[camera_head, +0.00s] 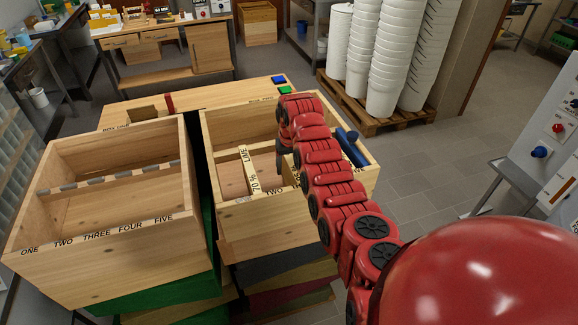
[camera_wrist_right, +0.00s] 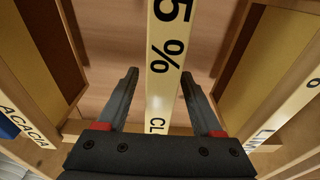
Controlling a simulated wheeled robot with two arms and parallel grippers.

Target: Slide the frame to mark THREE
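In the head view, the left wooden box (camera_head: 115,283) has the marks ONE to FIVE (camera_head: 98,234) along its near edge. The right wooden box (camera_head: 305,217) holds a pale bar lettered LIME 70 % (camera_head: 249,172). My right gripper (camera_head: 281,152) reaches down into this right box, mostly hidden by my red arm. In the right wrist view, my right gripper (camera_wrist_right: 159,78) is open. Its fingers lie on either side of a pale frame bar (camera_wrist_right: 164,88) lettered 5 % and CL, the rest of the word hidden. I cannot tell whether they touch it. My left gripper is out of view.
A blue cylinder (camera_head: 350,149) lies at the right box's right side. A notched rail (camera_head: 112,178) crosses the left box. Behind is a bench (camera_head: 205,96) with blue and green pads. White buckets (camera_head: 388,60) stand on a pallet. An ACACIA-lettered bar (camera_wrist_right: 22,122) shows left in the wrist view.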

